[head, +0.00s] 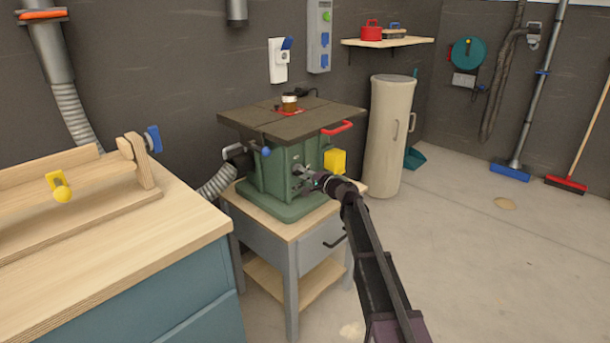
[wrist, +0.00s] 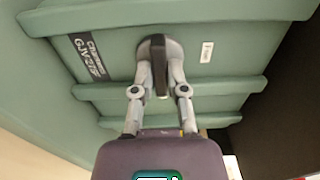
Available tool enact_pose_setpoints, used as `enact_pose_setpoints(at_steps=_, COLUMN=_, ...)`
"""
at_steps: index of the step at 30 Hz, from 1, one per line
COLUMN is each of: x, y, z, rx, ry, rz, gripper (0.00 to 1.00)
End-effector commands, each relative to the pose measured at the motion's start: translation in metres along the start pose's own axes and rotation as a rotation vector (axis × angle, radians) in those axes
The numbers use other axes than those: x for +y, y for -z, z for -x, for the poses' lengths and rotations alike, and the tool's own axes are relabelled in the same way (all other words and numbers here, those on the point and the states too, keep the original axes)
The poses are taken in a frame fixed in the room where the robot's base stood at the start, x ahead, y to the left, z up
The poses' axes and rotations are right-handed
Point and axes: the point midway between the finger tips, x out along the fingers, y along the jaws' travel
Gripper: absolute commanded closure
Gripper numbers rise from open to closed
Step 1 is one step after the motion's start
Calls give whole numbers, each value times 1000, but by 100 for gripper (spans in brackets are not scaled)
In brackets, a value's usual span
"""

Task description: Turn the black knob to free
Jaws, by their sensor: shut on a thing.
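The black knob (wrist: 158,55) sits on the front of the green machine body (wrist: 100,55), with a grey round base behind it in the wrist view. My gripper (wrist: 159,80) has its two grey fingers closed on either side of the knob, and its bar points up and down in the wrist view. A small white label (wrist: 207,52) is right of the knob; its print is too small to read surely. In the head view my gripper (head: 304,177) reaches the machine's front (head: 275,175), and the knob is hidden there or too small to tell.
The machine has a dark table top (head: 300,122) with a red handle (head: 337,128) and a yellow box (head: 334,160) near my gripper. It stands on a grey wooden stand (head: 290,240). A workbench (head: 100,255) is at the left; open floor lies to the right.

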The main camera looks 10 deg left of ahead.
Motion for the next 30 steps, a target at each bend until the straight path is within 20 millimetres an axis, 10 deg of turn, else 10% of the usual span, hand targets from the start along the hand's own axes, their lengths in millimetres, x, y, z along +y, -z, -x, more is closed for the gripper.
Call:
enact_pose_setpoints(at_steps=5, x=0, y=0, z=-1, rx=0, ry=1, rz=-2, gripper=100)
enact_pose_setpoints(at_steps=6, x=0, y=0, z=-1, rx=0, ry=1, rz=-2, gripper=70)
enact_pose_setpoints(at_steps=9, x=0, y=0, z=-1, rx=0, ry=1, rz=-1, gripper=47)
enact_pose_setpoints(at_steps=30, x=0, y=-2, z=22, rx=1, ry=0, rz=1, gripper=47)
